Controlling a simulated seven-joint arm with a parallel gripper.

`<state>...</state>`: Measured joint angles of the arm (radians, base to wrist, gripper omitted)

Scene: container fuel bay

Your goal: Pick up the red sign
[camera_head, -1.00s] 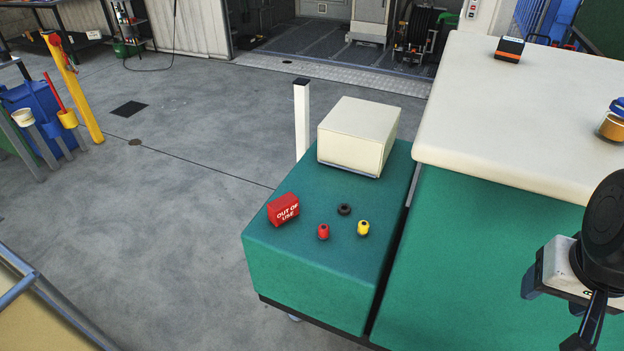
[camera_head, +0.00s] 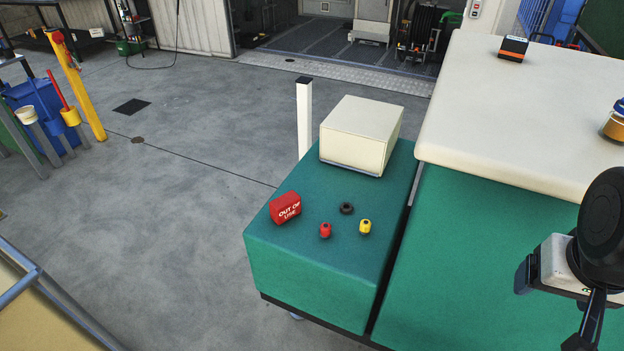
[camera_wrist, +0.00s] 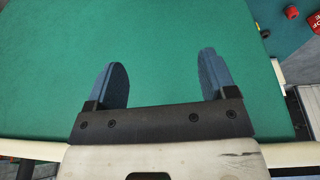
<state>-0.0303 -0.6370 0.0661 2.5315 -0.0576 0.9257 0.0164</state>
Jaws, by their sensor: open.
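The red sign (camera_head: 285,208) is a small red block with white "OUT OF USE" lettering. It stands on the green top of the lower cabinet (camera_head: 268,243), near its left edge. In the wrist view a piece of a red thing with white marks, likely the sign (camera_wrist: 314,17), is cut off at the top right corner. My gripper (camera_wrist: 165,78) is open and empty, its two blue fingers apart over a green surface. In the head view my wrist shows at the right edge, well to the right of the sign; the fingertips are hardly visible there.
A red knob (camera_head: 325,230), a black ring (camera_head: 346,208) and a yellow knob (camera_head: 365,226) lie right of the sign. A cream box (camera_head: 361,136) stands behind them. The taller cream-topped unit (camera_head: 500,105) rises between my arm and the sign, carrying an orange-black box (camera_head: 511,48).

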